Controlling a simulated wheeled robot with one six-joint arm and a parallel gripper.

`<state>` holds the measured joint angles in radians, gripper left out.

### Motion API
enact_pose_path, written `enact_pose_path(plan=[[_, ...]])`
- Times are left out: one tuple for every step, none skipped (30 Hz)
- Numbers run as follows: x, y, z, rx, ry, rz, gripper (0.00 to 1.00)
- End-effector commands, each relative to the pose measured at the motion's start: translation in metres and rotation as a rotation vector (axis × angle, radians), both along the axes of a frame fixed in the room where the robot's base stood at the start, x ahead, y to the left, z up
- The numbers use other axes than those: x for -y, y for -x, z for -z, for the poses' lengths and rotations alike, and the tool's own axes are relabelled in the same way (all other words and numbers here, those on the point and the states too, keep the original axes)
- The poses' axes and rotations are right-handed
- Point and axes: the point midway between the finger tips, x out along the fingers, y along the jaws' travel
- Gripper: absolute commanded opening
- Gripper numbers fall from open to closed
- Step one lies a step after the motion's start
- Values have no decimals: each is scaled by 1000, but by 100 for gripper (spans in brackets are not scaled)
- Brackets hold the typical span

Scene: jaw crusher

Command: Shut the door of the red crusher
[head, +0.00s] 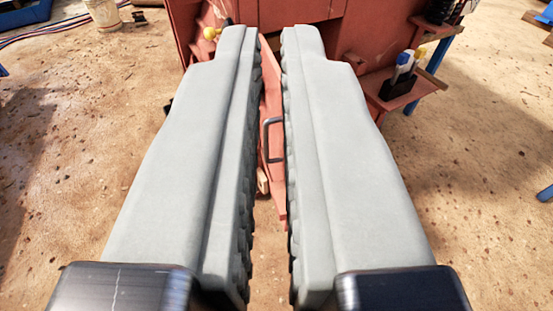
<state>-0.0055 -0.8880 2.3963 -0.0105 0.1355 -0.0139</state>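The red crusher (345,40) stands ahead at the top of the view. A red panel with a grey bar handle (267,138) shows through the gap between my fingers; it looks like the crusher's door (277,185), standing out from the body toward me. Most of the door is hidden behind my fingers. My gripper (271,45) points at the crusher, its two grey fingers apart with a narrow gap. The handle appears in that gap, near the right finger. I cannot tell how far beyond the fingers it is, and no contact shows.
A red side shelf (425,88) at the right holds a dark holder with blue and yellow items (402,70). A yellow knob (210,33) is at the crusher's left. A pale bucket (104,14) and cables (50,32) lie upper left. Open dirt ground lies on both sides.

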Motion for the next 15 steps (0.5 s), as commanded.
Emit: enact_pose_path(plan=[[-2,-8,5,-28,23,-8,0],[-3,-13,9,-48,43,-13,0],[-6,-20,16,-81,77,-22,0],[-7,-27,21,-109,105,-30,0],[-9,-34,28,-139,138,-40,0],[-12,-42,36,-181,182,-53,0],[-14,-49,43,-213,217,-64,0],[-16,-56,49,-243,252,-74,0],[-19,-64,58,-286,299,-91,0],[-21,-70,65,-318,334,-103,0],[-22,-76,72,-347,370,-115,0],[-25,-83,81,-387,417,-132,0],[-27,-89,88,-418,452,-146,0],[-28,-94,94,-447,489,-160,0],[-31,-101,104,-486,536,-178,0]])
